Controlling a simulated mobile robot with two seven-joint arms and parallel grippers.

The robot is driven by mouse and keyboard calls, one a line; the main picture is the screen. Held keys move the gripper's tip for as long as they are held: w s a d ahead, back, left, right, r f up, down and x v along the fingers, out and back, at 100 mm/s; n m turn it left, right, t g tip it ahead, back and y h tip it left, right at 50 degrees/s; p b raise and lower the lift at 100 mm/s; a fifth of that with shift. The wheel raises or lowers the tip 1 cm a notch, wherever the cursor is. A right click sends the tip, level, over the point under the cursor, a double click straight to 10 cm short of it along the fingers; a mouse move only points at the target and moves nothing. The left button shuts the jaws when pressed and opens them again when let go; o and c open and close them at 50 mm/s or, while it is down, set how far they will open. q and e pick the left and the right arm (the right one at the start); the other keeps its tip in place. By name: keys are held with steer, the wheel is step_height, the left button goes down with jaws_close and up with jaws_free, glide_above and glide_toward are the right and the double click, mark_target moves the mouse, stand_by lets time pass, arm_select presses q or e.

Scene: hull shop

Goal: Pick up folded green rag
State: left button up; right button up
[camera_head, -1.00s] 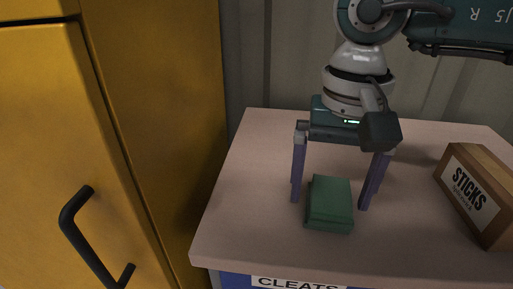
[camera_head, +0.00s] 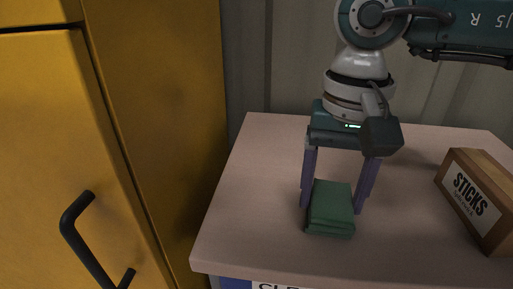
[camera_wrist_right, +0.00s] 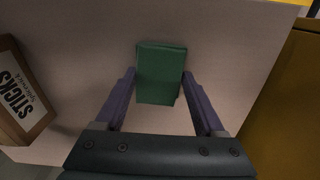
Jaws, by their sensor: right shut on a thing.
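The folded green rag (camera_head: 331,209) lies on the pinkish tabletop (camera_head: 250,190), near its front edge. My right gripper (camera_head: 332,205) comes down from above, with its purple fingers on either side of the rag, shut on it. In the right wrist view the rag (camera_wrist_right: 161,75) sits between the fingertips of the gripper (camera_wrist_right: 160,80). The rag appears to rest on the table still. My left gripper is in neither view.
A box labelled STICKS (camera_head: 474,198) stands at the right of the tabletop. A yellow cabinet (camera_head: 155,120) with a black handle (camera_head: 75,225) stands close on the left. A ribbed wall (camera_head: 290,65) is behind the table. The tabletop left of the rag is clear.

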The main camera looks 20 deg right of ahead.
mark_target(332, 199)
step_height(332, 199, up, 20)
steer(key=p, duration=0.2)
